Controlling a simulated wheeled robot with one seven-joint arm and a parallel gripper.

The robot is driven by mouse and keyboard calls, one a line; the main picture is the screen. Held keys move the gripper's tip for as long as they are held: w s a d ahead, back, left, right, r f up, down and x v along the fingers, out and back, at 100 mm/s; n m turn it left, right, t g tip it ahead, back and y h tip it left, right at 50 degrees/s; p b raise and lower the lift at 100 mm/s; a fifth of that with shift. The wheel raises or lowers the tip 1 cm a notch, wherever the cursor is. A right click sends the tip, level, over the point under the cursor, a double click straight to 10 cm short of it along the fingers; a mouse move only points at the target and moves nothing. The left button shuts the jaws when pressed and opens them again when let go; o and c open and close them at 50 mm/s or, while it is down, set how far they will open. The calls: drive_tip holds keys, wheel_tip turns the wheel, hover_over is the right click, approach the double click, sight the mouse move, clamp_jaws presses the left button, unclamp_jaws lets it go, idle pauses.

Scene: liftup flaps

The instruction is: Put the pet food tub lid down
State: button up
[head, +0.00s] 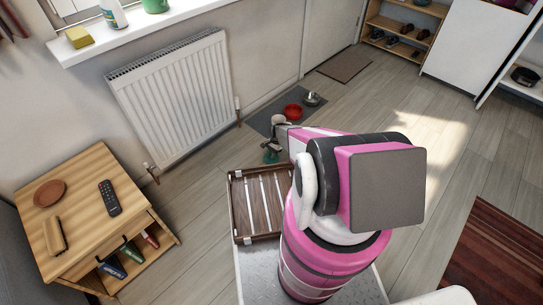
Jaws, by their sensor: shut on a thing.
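My gripper (271,149) shows small at the end of my pink arm, low beside the near left edge of the grey mat. It is shut on a small teal-green thing (270,157), partly hidden by the fingers. I cannot tell whether this is the pet food tub lid itself or a part of the tub. No separate tub can be made out; my arm hides the area to the right of the gripper.
A red bowl (293,111) and a metal bowl (312,99) stand on the grey mat (262,122). A dark slatted wooden piece (236,208) lies nearer to me. A radiator (172,95) and a wooden side table (85,215) are at left.

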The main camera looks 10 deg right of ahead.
drive_tip(key=shift+f, duration=0.35)
drive_tip(key=o, duration=0.9)
drive_tip(key=v, duration=1.2)
drive_tip(key=s+a+r+n+t+h, duration=0.1)
drive_tip(key=s+r+n, duration=0.2)
drive_tip(key=s+r, duration=0.5)
drive_tip(key=s+a+r+n+t+h, duration=0.1)
drive_tip(key=s+r+n, duration=0.2)
drive_tip(key=s+r, duration=0.5)
drive_tip(key=s+a+r+n+t+h, duration=0.1)
drive_tip(key=s+r+n, duration=0.3)
drive_tip(key=r, duration=2.2)
drive_tip(key=s+a, duration=0.1)
drive_tip(key=s, duration=0.3)
drive_tip(key=shift+s+r+h, duration=0.2)
drive_tip(key=shift+s+h, duration=0.1)
drive_tip(key=shift+h, duration=0.1)
drive_tip(key=shift+a, duration=0.1)
